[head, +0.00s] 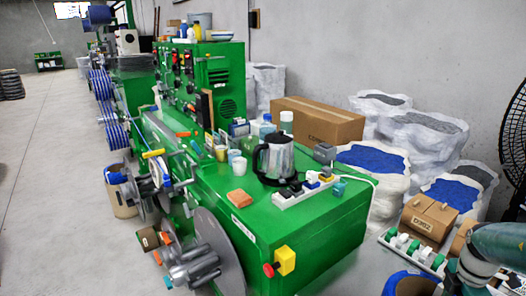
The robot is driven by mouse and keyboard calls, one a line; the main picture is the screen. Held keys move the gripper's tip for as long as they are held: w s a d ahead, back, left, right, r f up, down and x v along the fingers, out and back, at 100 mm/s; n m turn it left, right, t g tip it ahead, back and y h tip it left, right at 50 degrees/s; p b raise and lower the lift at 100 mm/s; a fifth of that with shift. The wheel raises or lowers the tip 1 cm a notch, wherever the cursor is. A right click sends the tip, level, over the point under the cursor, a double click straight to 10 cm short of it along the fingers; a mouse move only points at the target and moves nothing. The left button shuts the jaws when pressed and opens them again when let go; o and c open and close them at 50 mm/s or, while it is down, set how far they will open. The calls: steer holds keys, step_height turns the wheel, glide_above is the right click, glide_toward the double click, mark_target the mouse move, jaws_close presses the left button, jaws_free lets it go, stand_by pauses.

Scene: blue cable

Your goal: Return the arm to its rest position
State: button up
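A teal and pale grey part at the lower right corner looks like a link of my arm, cut off by the picture edge. My gripper does not show, so I cannot see its fingers or whether it holds anything. A blue cable coil (411,284) lies at the bottom edge beside that arm part, partly cut off. More blue cable is wound on spools (103,85) along the left side of the green machine (300,225).
A black kettle (273,159), cups and a power strip (305,190) stand on the machine top. White sacks (385,205) and a cardboard box (318,120) stand behind. The left floor is mostly clear.

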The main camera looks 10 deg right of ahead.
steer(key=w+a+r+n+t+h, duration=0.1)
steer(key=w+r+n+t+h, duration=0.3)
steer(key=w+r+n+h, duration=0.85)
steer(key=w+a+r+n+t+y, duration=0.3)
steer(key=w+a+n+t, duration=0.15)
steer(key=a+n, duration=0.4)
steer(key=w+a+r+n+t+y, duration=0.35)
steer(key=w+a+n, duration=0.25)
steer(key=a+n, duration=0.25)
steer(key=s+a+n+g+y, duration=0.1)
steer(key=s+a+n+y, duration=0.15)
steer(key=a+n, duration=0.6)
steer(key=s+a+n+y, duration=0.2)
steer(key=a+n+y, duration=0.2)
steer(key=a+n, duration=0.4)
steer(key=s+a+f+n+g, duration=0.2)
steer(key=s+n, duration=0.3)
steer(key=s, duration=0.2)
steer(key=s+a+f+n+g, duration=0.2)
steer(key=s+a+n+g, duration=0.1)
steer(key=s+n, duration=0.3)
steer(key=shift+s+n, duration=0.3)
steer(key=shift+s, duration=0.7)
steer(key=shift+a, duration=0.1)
